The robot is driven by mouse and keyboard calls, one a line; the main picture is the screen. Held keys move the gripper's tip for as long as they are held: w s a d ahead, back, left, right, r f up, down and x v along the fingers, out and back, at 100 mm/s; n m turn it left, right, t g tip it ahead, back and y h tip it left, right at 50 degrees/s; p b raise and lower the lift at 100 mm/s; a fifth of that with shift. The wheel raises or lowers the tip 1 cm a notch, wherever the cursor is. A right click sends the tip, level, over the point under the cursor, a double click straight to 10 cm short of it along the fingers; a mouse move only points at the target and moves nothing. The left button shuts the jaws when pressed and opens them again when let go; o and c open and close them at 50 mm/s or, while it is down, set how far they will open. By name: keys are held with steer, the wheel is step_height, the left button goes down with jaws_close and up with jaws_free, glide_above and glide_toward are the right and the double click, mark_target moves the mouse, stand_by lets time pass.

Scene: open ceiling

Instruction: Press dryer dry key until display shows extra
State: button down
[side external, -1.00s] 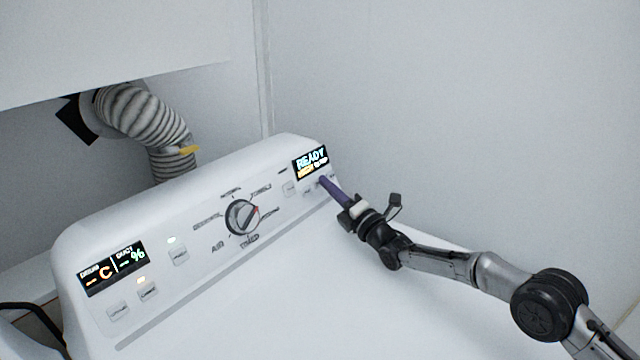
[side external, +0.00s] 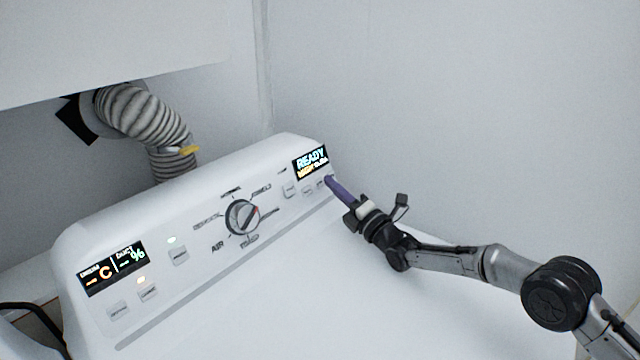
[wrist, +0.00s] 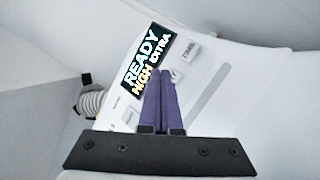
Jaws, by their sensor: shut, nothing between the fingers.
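The white dryer's control panel (side external: 200,205) slopes across the side view. Its right display (side external: 310,163) is lit with READY above a smaller line. In the wrist view this display (wrist: 146,60) reads READY, HIGH and EXTRA. Small white keys lie below it, one of them (side external: 289,190) to the left of my fingers. In the wrist view, keys (wrist: 190,52) (wrist: 177,76) show to the right of the display. My gripper (side external: 328,181), with purple fingers together and empty, points at the keys near the display's lower right corner. I cannot tell whether the tips (wrist: 161,72) touch a key.
A round dial (side external: 242,217) sits mid-panel. A second display (side external: 113,268) with keys is at the left end. A ribbed duct hose (side external: 145,120) runs behind the dryer. The dryer's white top in front of the panel is clear. A plain wall stands at the right.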

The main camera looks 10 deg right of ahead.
steer(key=shift+d, duration=0.1)
steer(key=shift+s+d+r, duration=0.45)
steer(key=shift+s+d, duration=0.35)
steer(key=shift+s, duration=0.05)
steer(key=shift+s+d+r, duration=0.4)
steer(key=shift+s+d, duration=0.4)
steer(key=shift+s, duration=0.05)
stand_by(0.8)
